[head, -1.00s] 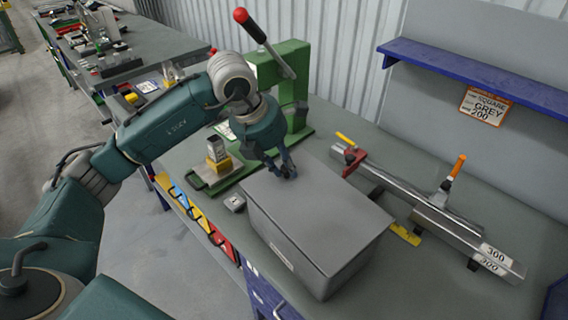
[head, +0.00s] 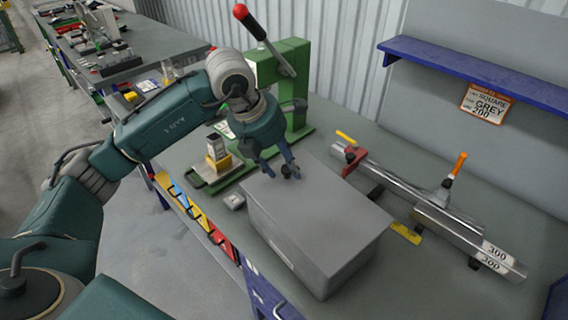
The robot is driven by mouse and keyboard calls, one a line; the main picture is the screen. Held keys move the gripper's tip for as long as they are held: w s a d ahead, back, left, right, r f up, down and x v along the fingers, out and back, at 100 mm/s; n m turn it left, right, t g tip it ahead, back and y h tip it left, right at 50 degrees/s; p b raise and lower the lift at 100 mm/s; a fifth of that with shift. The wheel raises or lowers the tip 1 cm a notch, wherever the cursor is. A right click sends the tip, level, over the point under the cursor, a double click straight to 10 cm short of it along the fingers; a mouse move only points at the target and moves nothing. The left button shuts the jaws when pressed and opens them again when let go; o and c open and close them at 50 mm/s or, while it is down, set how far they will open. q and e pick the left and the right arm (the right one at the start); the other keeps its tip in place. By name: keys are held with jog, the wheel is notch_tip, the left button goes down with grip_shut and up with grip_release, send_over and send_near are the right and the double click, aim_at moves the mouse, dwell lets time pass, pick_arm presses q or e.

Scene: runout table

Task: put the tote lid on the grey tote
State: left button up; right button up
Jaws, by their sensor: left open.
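The grey tote (head: 290,250) stands on the table near its front edge. The flat grey tote lid (head: 322,208) lies over the top of the tote and covers its opening. It looks level; I cannot tell how tightly its rim is seated. My left gripper (head: 281,173) is open, with its fingers pointing down at the far left part of the lid. Nothing is between its fingers. Whether the fingertips touch the lid is hard to tell. My right gripper is not in view.
A green press (head: 293,85) with a red-knobbed lever stands close behind my left gripper. Steel bars (head: 440,218) with an orange-handled clamp lie right of the tote. A blue shelf (head: 470,75) is on the back panel. The table's right front is clear.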

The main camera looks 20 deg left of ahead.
pick_arm(q)
jog(key=v, duration=1.1)
jog(key=shift+s+r, duration=0.15)
jog(key=shift+r, duration=0.05)
